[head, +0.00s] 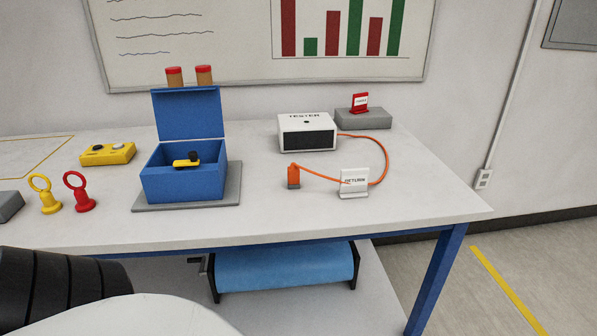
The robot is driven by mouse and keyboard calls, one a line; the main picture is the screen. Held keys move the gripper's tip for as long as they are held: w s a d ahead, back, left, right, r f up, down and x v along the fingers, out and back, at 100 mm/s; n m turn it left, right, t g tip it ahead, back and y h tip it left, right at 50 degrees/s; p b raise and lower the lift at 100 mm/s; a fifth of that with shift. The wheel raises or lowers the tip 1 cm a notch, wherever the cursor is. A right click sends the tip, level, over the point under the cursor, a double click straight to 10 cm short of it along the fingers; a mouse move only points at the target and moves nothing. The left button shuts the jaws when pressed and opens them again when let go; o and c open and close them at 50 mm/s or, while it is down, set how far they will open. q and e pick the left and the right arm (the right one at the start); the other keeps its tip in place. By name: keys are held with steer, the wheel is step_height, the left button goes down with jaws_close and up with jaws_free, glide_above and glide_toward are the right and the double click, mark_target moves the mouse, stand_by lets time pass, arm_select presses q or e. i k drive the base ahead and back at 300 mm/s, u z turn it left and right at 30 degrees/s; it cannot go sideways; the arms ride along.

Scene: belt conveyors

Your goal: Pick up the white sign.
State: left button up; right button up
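The white sign (354,181) stands upright on the table (420,215) near its right end, with dark lettering that seems to read "RETURN". An orange cable passes beside and behind it. Neither of my grippers shows in the head view. A dark ribbed part, seemingly of my own left arm, shows at the lower left, but no gripper fingers are seen.
Left of the sign stand an orange connector (293,176) and a white tester (307,133). A red sign (359,103) stands on a grey block (363,120) behind. An open blue box (183,184) is further left. The table's front right corner is clear.

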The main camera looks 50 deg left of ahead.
mark_target(358, 178)
steer(key=k, duration=0.3)
steer(key=u, duration=1.2)
